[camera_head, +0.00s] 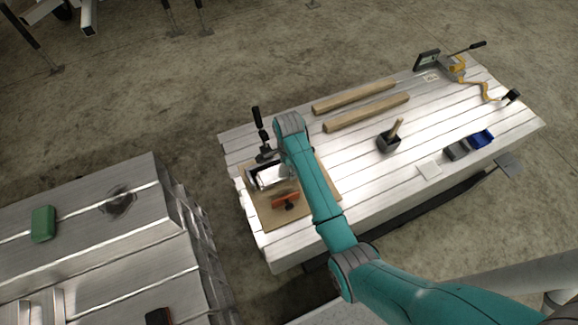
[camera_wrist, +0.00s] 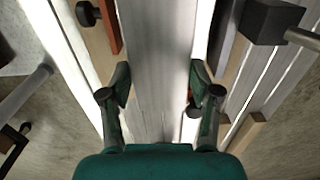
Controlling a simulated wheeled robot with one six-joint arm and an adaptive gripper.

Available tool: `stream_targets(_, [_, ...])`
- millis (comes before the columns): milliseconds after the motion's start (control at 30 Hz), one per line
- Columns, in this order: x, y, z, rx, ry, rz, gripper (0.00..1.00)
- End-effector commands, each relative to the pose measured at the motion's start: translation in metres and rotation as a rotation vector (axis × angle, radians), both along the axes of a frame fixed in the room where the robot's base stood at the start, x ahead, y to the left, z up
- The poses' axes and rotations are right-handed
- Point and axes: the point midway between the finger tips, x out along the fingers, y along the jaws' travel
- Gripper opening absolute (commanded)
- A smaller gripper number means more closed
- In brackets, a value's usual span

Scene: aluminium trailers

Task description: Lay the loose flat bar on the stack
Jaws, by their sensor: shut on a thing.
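My gripper (camera_wrist: 160,88) has one finger on each side of a long, flat silvery bar (camera_wrist: 158,40) and is shut on it. The bar runs lengthwise up the wrist view. In the head view, bright metal (camera_head: 272,178) shows beside my wrist, over the brown board (camera_head: 258,215) at the table's left end. I cannot tell there which metal is the held bar and which is the stack. The bar and my wrist hide what lies directly below, so I cannot tell whether the bar touches the stack.
Another metal surface (camera_head: 90,250) stands left, across a gap.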

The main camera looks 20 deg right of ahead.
Motion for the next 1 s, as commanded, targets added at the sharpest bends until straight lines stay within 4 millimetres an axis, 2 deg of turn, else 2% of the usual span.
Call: stream_targets(1000, [0.028,0.000,-0.038,0.000,0.000,0.001,0.01])
